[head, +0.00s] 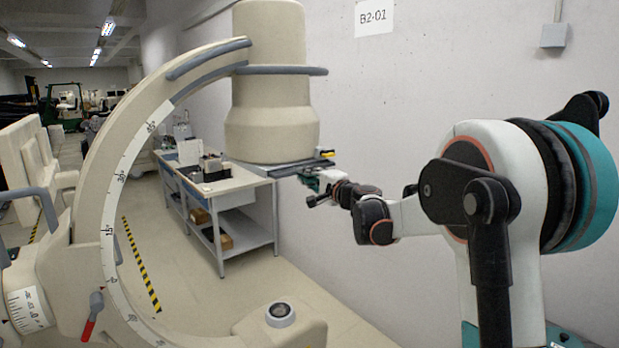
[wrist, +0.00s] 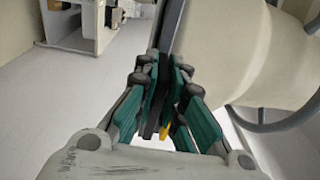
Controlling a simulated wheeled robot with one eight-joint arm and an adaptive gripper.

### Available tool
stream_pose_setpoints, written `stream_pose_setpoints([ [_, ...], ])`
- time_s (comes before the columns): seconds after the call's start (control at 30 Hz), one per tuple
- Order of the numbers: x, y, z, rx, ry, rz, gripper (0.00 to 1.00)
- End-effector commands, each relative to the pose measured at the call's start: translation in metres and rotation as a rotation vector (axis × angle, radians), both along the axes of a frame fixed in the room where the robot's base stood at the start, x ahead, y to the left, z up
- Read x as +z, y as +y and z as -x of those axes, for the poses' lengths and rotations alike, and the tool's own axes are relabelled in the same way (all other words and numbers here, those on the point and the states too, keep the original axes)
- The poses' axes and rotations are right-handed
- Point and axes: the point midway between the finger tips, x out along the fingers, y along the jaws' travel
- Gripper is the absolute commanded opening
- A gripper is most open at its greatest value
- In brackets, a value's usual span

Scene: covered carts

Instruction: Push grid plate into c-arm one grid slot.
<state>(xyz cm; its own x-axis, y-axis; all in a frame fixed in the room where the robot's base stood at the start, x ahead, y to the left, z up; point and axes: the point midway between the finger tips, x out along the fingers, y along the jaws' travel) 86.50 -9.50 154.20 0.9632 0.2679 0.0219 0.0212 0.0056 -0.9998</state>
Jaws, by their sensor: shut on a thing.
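The c-arm one (head: 108,170) is a large cream arc with a degree scale. Its cylindrical head (head: 270,110) hangs from the upper end. A thin dark flat piece (head: 285,168), seemingly the grid plate, lies level under the head and sticks out to the right, with a yellow bit (head: 327,153) at its outer end. I cannot tell plate from slot rails, nor how deep the plate sits. My gripper (head: 314,183) is at that outer end. In the wrist view its teal fingers (wrist: 165,100) are shut on the dark plate (wrist: 172,32), seen edge-on, with yellow between them.
A workbench (head: 225,187) with equipment stands behind the c-arm. The wall (head: 400,85) runs close behind the head and my arm. A round grey rail (head: 300,71) rings the head. A low cream unit (head: 300,325) is below; the floor between is clear.

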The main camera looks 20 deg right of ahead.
Motion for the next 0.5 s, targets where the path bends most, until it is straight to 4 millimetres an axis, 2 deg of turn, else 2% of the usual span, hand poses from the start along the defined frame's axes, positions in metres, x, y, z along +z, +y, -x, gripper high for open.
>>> stream_pose_setpoints([
  [0.5, 0.0002, 0.0045, -0.0110, 0.001, 0.000, 0.000, 0.00],
])
